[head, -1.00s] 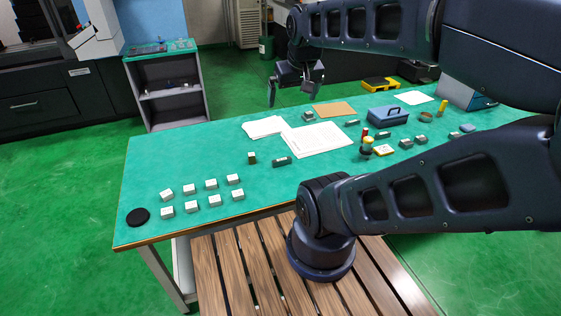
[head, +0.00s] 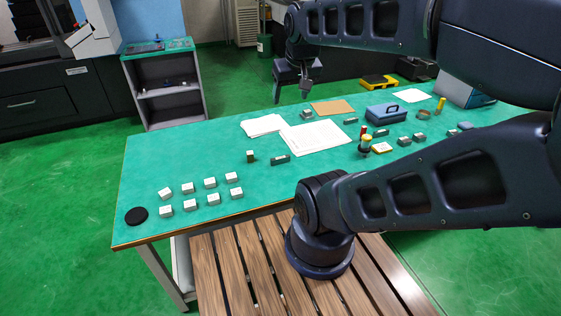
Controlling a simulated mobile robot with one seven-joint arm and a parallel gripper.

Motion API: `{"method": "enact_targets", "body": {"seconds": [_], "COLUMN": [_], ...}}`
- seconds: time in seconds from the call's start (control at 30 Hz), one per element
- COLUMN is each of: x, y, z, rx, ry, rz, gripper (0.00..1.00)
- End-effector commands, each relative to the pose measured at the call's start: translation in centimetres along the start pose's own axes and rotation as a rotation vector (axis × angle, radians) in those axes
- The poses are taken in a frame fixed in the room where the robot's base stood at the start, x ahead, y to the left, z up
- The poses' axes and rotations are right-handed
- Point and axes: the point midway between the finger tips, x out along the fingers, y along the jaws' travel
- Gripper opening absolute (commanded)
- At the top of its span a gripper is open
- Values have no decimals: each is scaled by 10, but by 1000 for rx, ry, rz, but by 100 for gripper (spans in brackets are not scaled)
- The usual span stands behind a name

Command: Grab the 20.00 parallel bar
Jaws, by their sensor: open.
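Several small dark grey bars lie on the green table. One bar (head: 280,160) is in front of the white sheets, another bar (head: 350,121) is right of the large sheet, and a third bar (head: 380,133) is further right. No marking is readable, so I cannot tell which is the 20.00 parallel bar. My gripper (head: 291,99) hangs over the far side of the table, open and empty, its fingers pointing down. It is apart from all the bars, and one finger partly overlaps the view near a small grey block (head: 306,114).
The green table (head: 200,160) holds several pale blocks (head: 209,183), a black disc (head: 136,215), paper sheets (head: 316,137), a brown board (head: 333,108), a blue toolbox (head: 387,111) and upright red and yellow-topped items (head: 366,142). The table's left middle is clear.

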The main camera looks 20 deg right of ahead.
Motion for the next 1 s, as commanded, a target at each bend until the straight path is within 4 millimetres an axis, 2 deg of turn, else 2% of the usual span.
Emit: {"method": "enact_targets", "body": {"seconds": [0.03, 0.1, 0.37, 0.5, 0.67, 1.0], "x": [0, 0, 0, 6, 28, 90], "y": [0, 0, 0, 2, 8, 20], "z": [0, 0, 0, -5, -21, -58], "rx": [0, 0, -1, -31, -139, -452], "ry": [0, 0, 0, -17, -70, -211], "rz": [0, 0, 0, 15, 63, 150], "gripper": [55, 42, 42, 42, 42, 42]}}
